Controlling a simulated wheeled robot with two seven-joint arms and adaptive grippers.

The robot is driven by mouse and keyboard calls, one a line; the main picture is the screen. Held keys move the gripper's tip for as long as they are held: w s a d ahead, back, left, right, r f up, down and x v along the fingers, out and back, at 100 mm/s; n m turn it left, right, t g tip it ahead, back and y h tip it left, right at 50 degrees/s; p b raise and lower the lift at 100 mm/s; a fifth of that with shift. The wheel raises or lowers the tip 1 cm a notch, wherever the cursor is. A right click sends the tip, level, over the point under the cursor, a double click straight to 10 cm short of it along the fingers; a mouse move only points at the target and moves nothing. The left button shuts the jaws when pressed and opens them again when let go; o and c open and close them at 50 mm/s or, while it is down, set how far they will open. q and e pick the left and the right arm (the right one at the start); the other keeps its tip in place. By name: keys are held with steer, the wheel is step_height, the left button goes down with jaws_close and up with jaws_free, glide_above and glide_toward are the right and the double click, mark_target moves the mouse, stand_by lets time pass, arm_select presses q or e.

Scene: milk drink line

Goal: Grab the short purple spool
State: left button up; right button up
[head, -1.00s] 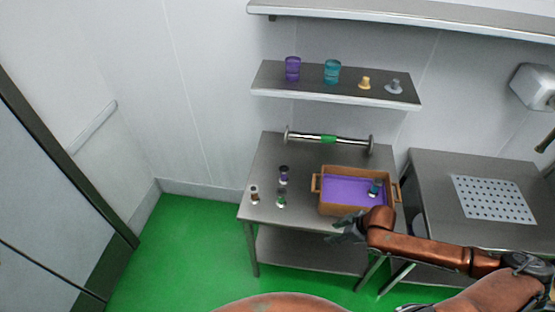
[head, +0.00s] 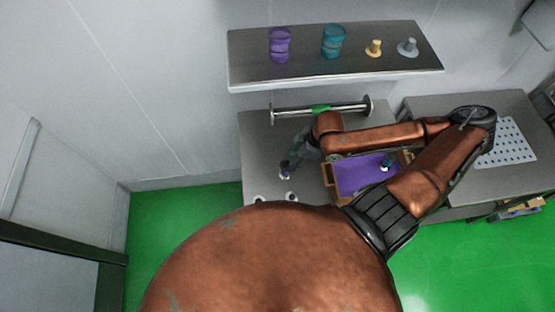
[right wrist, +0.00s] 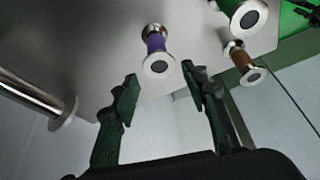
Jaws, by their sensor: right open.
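The short purple spool (head: 284,170) stands upright on the metal table, left of the crate. In the right wrist view the spool (right wrist: 156,44) shows its purple middle between metal ends, ahead of the fingertips and apart from them. My right gripper (head: 297,153) is beside the spool in the head view, reaching in from the right over the crate's back. In the right wrist view my right gripper (right wrist: 160,82) has its two dark green fingers spread, with nothing between them. My left gripper is not in view.
A green spool (right wrist: 243,14) and a brown spool (right wrist: 240,57) stand near the purple one. A crate (head: 328,184) with a purple floor holds a teal spool (head: 387,161). A metal bar with a green band (head: 321,109) lies behind. A shelf (head: 300,74) hangs above.

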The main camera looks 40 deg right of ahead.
mark_target(285, 166)
steer(key=x, duration=0.6)
steer(key=shift+r, duration=0.1)
steer(key=shift+w+a+f, duration=0.15)
steer(key=shift+a+f, duration=0.05)
steer(key=shift+f, duration=0.25)
steer(key=x, duration=0.4)
steer(key=shift+f, duration=0.35)
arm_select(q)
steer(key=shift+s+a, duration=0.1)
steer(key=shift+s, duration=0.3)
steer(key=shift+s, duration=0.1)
arm_select(e)
steer(key=shift+c, duration=0.3)
steer(key=shift+c, duration=0.7)
jaws_close()
